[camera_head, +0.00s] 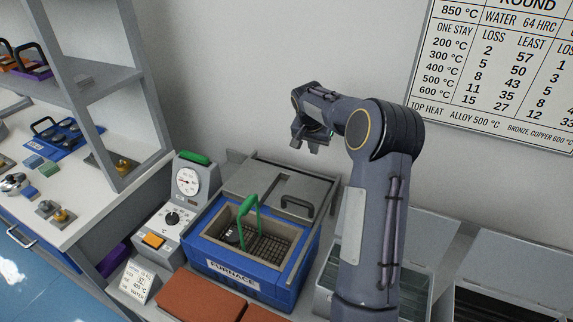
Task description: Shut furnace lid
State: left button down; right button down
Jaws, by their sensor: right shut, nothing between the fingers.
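The blue furnace (238,283) stands at the centre of the bench, its label facing me. Its top is open, and a dark mesh basket (268,247) with an upright green handle (243,212) sits inside. The flat grey lid (262,182) lies back behind the opening, with a dark handle (297,203) at its right front. My right gripper (309,147) is shut and empty, in the air above and behind the lid, apart from its handle. My left gripper is not in view.
A control unit (182,205) with a gauge and dial stands left of the furnace. Reddish bricks (200,298) lie in front. Open metal tanks (412,262) stand to the right, partly behind my right arm. A grey shelf frame (95,95) rises at left.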

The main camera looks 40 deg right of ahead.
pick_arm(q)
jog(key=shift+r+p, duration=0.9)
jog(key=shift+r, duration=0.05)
pick_arm(e)
notch_tip(320, 180, down, 9)
jog(key=shift+s+a, duration=0.25)
jog(key=shift+a, duration=0.15)
jog(key=shift+f, duration=0.1)
